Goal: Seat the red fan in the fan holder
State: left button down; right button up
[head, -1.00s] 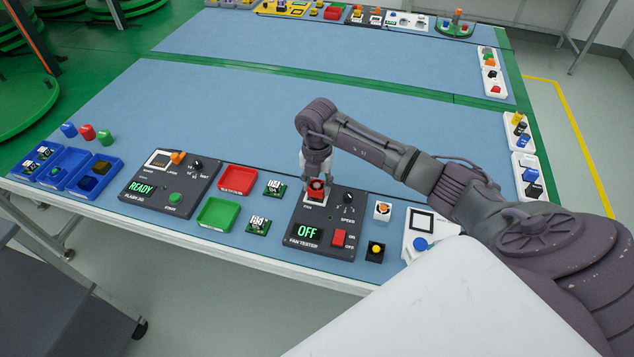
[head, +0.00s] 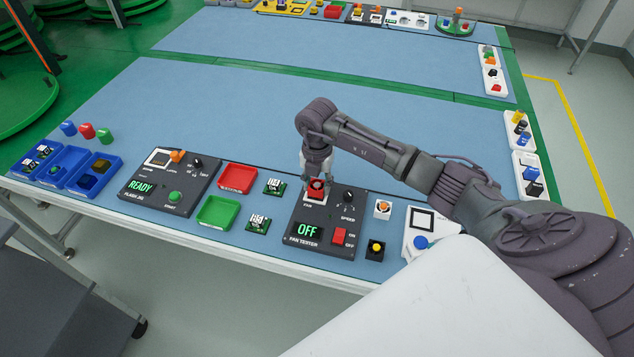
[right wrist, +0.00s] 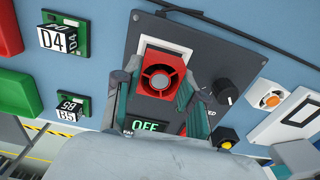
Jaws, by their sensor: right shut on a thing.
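The red fan (right wrist: 161,76) is between the fingers of my right gripper (right wrist: 160,92) in the right wrist view. It also shows in the head view (head: 316,187). The fan is over or in the white fan holder (right wrist: 170,46) on the dark fan tester (head: 325,222); I cannot tell whether it sits fully down. My right gripper (head: 317,181) points down at the holder and is shut on the fan. The tester's display (head: 304,231) reads OFF. My left gripper is not in view.
The tester carries a black speed knob (head: 349,194) and a red switch (head: 338,236). Green boards (head: 258,223), a red tray (head: 238,178) and a green tray (head: 218,212) lie to its left. An orange-topped white block (head: 383,209) and a yellow button (head: 375,249) stand to its right.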

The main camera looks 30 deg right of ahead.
jog(key=shift+f+b, duration=0.3)
jog(key=shift+f, duration=0.2)
jog(key=o, duration=1.2)
jog(key=shift+c, duration=0.2)
jog(key=shift+r, duration=0.1)
notch_tip(320, 180, up, 12)
